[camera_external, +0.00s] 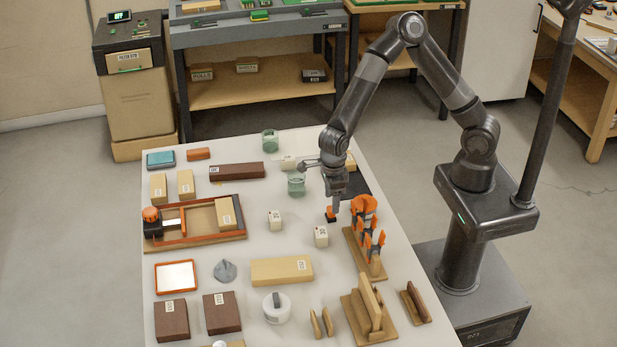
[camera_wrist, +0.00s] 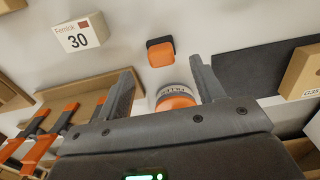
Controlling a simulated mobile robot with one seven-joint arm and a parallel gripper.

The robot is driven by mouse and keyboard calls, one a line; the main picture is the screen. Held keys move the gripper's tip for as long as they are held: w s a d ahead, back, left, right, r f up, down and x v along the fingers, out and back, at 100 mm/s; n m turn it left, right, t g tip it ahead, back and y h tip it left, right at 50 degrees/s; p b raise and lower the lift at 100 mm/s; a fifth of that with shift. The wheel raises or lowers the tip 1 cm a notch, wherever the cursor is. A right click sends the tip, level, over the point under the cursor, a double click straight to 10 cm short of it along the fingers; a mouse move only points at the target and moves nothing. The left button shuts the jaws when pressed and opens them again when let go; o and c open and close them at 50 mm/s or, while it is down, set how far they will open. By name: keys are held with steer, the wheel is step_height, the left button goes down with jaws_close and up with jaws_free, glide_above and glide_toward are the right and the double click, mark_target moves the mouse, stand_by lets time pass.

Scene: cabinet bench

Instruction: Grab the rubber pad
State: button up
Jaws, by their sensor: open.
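A dark flat sheet, which looks like the rubber pad, lies on the table under and behind my gripper in the external view (camera_external: 357,188). It also shows right of my fingers in the wrist view (camera_wrist: 252,68). My gripper (camera_external: 335,200) points down over the table's right side; its two fingers are apart and empty in the wrist view (camera_wrist: 164,85). A small orange-and-black block (camera_external: 331,214) is just beyond the fingertips, also in the wrist view (camera_wrist: 160,52). A round grey-and-orange item (camera_wrist: 175,98) shows between the fingers.
A white block marked 30 (camera_wrist: 80,35) is left of the fingers. A wooden rack with orange clamps (camera_external: 365,235) stands close to my gripper. A tan box (camera_wrist: 302,72) is at the dark sheet's right. Green jars (camera_external: 296,184) stand left of my gripper.

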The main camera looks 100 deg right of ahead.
mark_target(331, 214)
step_height(331, 214, down, 6)
steer(key=shift+d+r, duration=0.1)
steer(key=shift+r, duration=0.05)
steer(key=shift+c, duration=0.2)
steer(key=c, duration=1)
